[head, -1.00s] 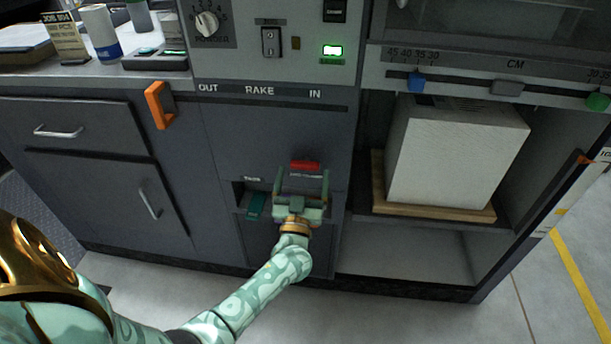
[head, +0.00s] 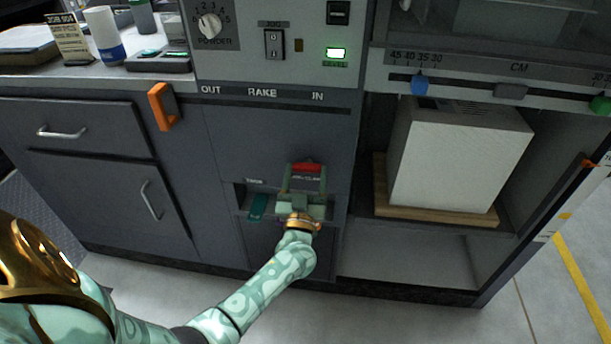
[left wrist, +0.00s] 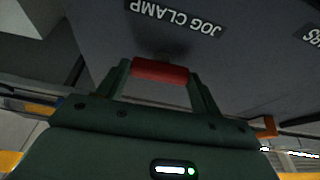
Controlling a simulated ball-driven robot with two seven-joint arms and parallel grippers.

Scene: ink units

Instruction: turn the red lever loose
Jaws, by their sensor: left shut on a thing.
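The red lever (head: 306,167) is a short red bar on the grey front panel, above a label and right of a small recess. My left gripper (head: 305,172) is at it, with one finger on each side of the bar. In the left wrist view the red lever (left wrist: 160,71) spans between the two green fingers, below the "JOG CLAMP" label (left wrist: 175,16). The left gripper (left wrist: 161,75) is shut on the lever's two ends. My right gripper is in neither view.
An orange handle (head: 161,106) sticks out at the upper left of the panel. A teal piece (head: 257,207) sits in the recess left of my gripper. On the right, a white block (head: 458,160) stands on a wooden board (head: 430,217) in an open bay.

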